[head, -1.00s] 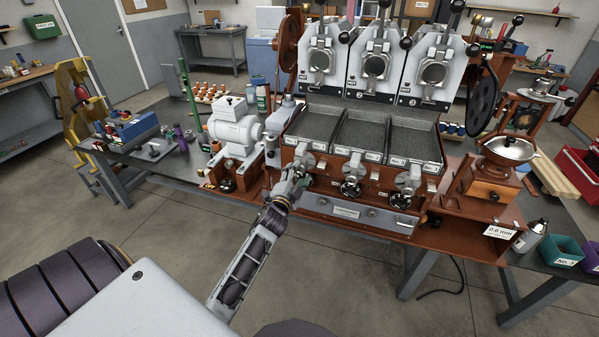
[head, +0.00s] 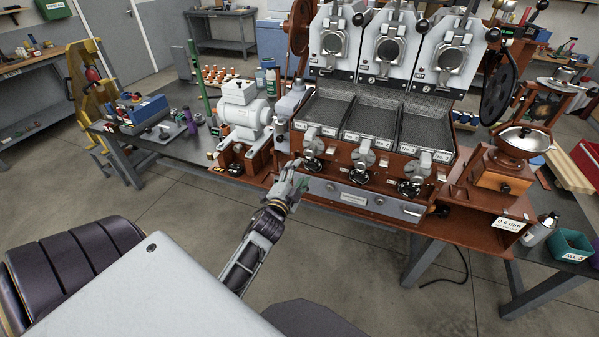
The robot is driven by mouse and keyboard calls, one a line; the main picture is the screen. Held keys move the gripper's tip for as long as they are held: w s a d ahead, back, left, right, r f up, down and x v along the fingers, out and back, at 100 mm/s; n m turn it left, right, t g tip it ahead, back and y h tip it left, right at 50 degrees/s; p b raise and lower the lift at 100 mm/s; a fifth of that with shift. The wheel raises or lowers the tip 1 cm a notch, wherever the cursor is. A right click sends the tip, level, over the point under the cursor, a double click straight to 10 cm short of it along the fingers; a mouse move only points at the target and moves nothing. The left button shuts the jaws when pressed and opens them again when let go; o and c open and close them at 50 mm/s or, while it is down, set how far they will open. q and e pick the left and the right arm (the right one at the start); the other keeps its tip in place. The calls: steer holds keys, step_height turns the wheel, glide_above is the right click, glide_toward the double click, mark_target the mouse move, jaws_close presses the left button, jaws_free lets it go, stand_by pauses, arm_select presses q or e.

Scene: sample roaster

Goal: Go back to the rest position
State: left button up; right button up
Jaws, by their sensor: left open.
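My left gripper (head: 292,176) is open and shows in front of the roaster's front panel, below and left of the leftmost black knob (head: 314,165). It looks empty, and a small gap seems to part it from the knob. The sample roaster (head: 350,197) has three trays side by side under three white front plates (head: 389,47). A valve and a black knob sit below each tray. My left arm comes up from the bottom of the picture. My right gripper is not in the picture.
A grinder with a metal bowl (head: 524,141) stands on the right. A silver bottle (head: 538,230) and a teal bin (head: 570,245) are at the right edge. The floor (head: 340,270) before the bench is clear.

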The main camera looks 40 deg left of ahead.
arm_select(q)
steer(key=shift+n, duration=0.4)
stand_by(0.5)
steer(key=s+d+f+n+g+h, duration=0.1)
steer(key=s+f+n+g, duration=0.15)
steer(key=f, duration=0.85)
steer(key=s+d+f+n+g+h, duration=0.1)
steer(key=f+n+g, duration=0.15)
steer(key=f, duration=0.95)
steer(key=s+d+f+n+g, duration=0.1)
steer(key=s+d+f, duration=0.1)
steer(key=s+f, duration=0.35)
steer(key=s+d+f+g+h, duration=0.1)
steer(key=s+f, duration=0.1)
steer(key=f, duration=0.6)
steer(key=s+d+f+n+g, duration=0.1)
steer(key=s+d+f, duration=0.15)
steer(key=f, duration=0.35)
steer(key=s+d+f+g, duration=0.1)
steer(key=s+f+g, duration=0.1)
steer(key=s+f, duration=0.5)
steer(key=s+f+g+h, duration=0.1)
steer(key=s+f+g, duration=0.2)
steer(key=s+f, duration=0.4)
steer(key=s+d+f+m+g, duration=0.1)
steer(key=s+f+g, duration=0.2)
steer(key=s, duration=1.6)
steer(key=shift+d+f, duration=0.3)
steer(key=shift+f, duration=1.9)
